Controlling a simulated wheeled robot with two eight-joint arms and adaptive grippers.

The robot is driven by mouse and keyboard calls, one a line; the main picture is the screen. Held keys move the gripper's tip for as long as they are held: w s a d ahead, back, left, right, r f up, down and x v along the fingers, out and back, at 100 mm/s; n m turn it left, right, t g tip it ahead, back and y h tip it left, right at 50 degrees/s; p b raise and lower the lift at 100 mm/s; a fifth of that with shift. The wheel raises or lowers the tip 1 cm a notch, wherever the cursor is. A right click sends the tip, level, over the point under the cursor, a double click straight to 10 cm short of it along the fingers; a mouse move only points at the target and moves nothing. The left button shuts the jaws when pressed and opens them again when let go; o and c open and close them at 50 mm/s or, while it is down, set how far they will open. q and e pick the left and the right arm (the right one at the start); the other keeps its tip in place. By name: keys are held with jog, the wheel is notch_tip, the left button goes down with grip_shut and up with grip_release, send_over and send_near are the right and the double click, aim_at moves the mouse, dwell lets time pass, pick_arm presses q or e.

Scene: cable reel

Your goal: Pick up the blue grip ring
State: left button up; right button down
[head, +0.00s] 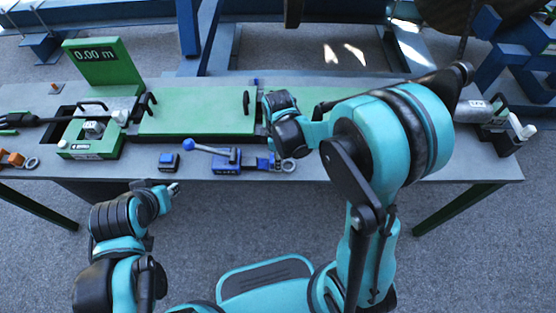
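The blue grip ring (265,163) lies near the front edge of the grey bench, a small blue piece with a grey ring at its right. My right arm reaches over the bench from the right. Its dark gripper end (283,135) is just above and behind the blue grip ring, partly covered by my own wrist. I cannot tell whether its fingers touch the ring or how far they are apart. My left gripper (172,188) is in front of the bench, away from the ring, and its fingers are too small to read.
A blue clamp with a ball-ended lever (228,160) and a small blue block (169,162) lie left of the ring. An orange piece (13,159) with a ring lies far left. Green panels (198,112) run behind. A green display (102,62) reads 0.00 m.

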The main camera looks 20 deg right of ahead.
notch_tip(320, 180, up, 4)
jog(key=shift+r+p, duration=0.25)
jog(key=shift+p, duration=1)
jog(key=s+d+r+p, duration=0.4)
jog(key=s+d+r, duration=0.2)
jog(key=s, duration=0.3)
jog(key=shift+d+r, duration=0.25)
jog(key=shift+d, duration=0.4)
jog(key=shift+r, duration=0.1)
notch_tip(320, 180, up, 7)
jog(key=p, duration=0.6)
